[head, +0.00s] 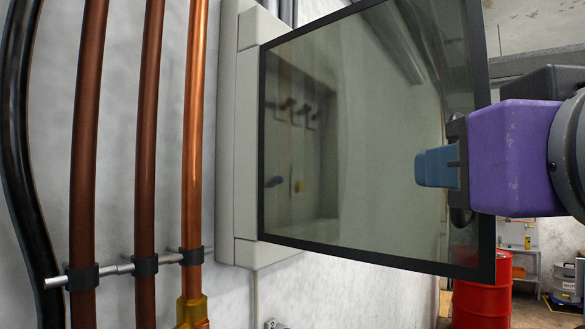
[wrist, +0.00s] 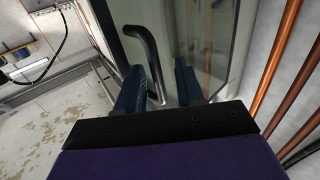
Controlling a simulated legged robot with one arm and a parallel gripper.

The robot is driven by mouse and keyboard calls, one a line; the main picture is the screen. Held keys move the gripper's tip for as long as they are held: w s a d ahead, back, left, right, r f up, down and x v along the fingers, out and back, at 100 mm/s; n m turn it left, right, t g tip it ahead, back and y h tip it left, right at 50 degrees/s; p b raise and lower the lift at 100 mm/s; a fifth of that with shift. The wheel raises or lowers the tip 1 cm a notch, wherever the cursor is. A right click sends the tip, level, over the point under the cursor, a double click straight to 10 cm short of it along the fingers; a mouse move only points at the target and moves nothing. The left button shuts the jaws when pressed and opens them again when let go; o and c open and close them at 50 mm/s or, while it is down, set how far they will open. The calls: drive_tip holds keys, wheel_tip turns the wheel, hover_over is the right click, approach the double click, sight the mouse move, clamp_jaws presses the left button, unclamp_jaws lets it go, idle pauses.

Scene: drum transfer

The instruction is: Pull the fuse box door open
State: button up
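The fuse box (head: 240,130) is a pale grey box on the wall, left of centre in the head view. Its dark-framed glass door (head: 365,150) stands swung out from the box, its right edge away from the wall. Switches show dimly through the glass. My gripper (head: 420,168) is in front of the door's right part. In the wrist view, my gripper (wrist: 158,85) has its two blue fingers apart, with the black curved door handle (wrist: 146,48) between them. The handle lies close to the left finger, with a gap to the right one. Contact is unclear.
Copper and brown pipes (head: 145,140) and a black cable (head: 18,170) run up the wall left of the box. A red drum (head: 482,305) stands behind the door at lower right. A shelf (head: 522,265) is farther back.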

drive_tip(key=s+a, duration=0.1)
drive_tip(key=s, duration=1.6)
drive_tip(key=shift+s+a+p, duration=0.15)
drive_tip(key=shift+s+p, duration=0.1)
drive_tip(key=shift+p, duration=0.15)
drive_tip(key=w+f+g+b, duration=0.1)
drive_tip(key=w+f+g, duration=0.2)
drive_tip(key=w+f, duration=0.55)
drive_tip(key=w+f+g+y+b, duration=0.1)
drive_tip(key=w+f+g, duration=0.3)
drive_tip(key=f, duration=0.9)
drive_tip(key=w+f+g+b, duration=0.1)
drive_tip(key=w+f+g, duration=0.2)
drive_tip(key=w+f, duration=0.55)
drive_tip(key=s+f+g+b, duration=0.1)
drive_tip(key=s+f+g, duration=0.2)
drive_tip(key=f, duration=0.7)
drive_tip(key=s+f+g, duration=0.3)
drive_tip(key=s+f, duration=0.2)
drive_tip(key=f, duration=0.6)
drive_tip(key=s+f+g+b, duration=0.1)
drive_tip(key=s+f+g, duration=0.2)
drive_tip(key=f, duration=0.8)
drive_tip(key=shift+s+n+g+b, duration=0.35)
drive_tip(key=shift+s+n+g, duration=0.05)
drive_tip(key=shift+s, duration=0.1)
